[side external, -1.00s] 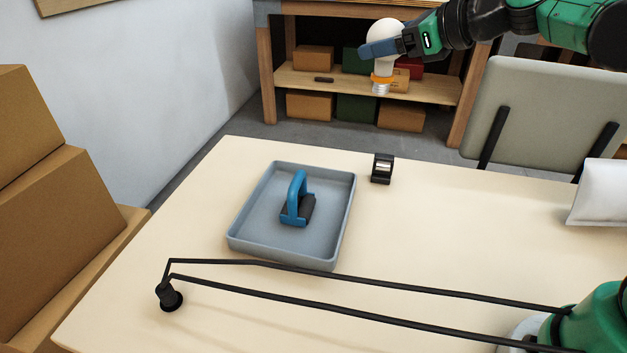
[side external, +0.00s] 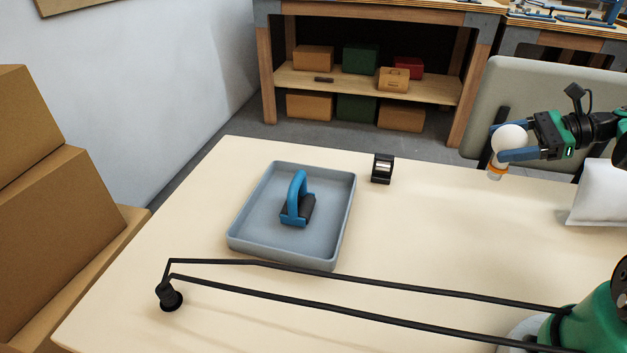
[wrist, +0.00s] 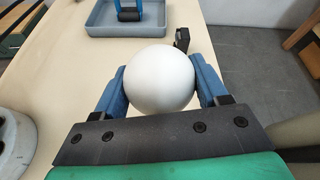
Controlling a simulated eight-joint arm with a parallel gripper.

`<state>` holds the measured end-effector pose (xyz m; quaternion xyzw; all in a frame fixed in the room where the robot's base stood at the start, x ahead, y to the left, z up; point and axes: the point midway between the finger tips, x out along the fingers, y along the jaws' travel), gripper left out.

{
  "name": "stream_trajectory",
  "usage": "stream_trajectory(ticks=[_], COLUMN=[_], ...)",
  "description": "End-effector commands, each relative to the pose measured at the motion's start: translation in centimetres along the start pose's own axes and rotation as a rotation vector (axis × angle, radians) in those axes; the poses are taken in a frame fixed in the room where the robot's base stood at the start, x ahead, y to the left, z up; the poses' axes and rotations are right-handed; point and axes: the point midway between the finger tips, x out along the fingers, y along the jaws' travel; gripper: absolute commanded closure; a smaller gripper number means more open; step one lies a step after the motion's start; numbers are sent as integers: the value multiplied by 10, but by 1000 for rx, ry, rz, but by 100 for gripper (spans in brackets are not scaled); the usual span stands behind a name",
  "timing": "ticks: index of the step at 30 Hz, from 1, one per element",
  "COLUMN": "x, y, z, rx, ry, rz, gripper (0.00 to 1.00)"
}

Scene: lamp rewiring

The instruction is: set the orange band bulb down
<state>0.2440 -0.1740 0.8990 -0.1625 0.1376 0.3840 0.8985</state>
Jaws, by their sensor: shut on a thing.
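The orange band bulb (side external: 510,139) has a white globe, an orange band and a metal screw base pointing down. My gripper (side external: 507,145) is shut on its globe and holds it upright at the right, over the far part of the table (side external: 430,240). I cannot tell the exact height of its base above the table top. In the wrist view the white globe of the bulb (wrist: 160,82) sits between the blue fingers of my gripper (wrist: 161,88) and hides its own band and base.
A grey-blue tray (side external: 343,222) holds a blue-handled tool (side external: 298,198). A white cushion-like thing (side external: 603,195) lies at the right edge. Black lamp rods (side external: 370,278) cross the front. The table's right middle is clear.

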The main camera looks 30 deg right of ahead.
Motion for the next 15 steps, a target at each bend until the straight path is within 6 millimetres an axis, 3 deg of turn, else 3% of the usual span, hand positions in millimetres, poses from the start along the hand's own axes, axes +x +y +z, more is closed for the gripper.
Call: stream_trajectory(ticks=[5, 15], x=[-6, 9], y=[8, 14], z=[-11, -44], rx=[-6, -5], ry=[-3, -3], rz=[19, 19], gripper=[84, 84])
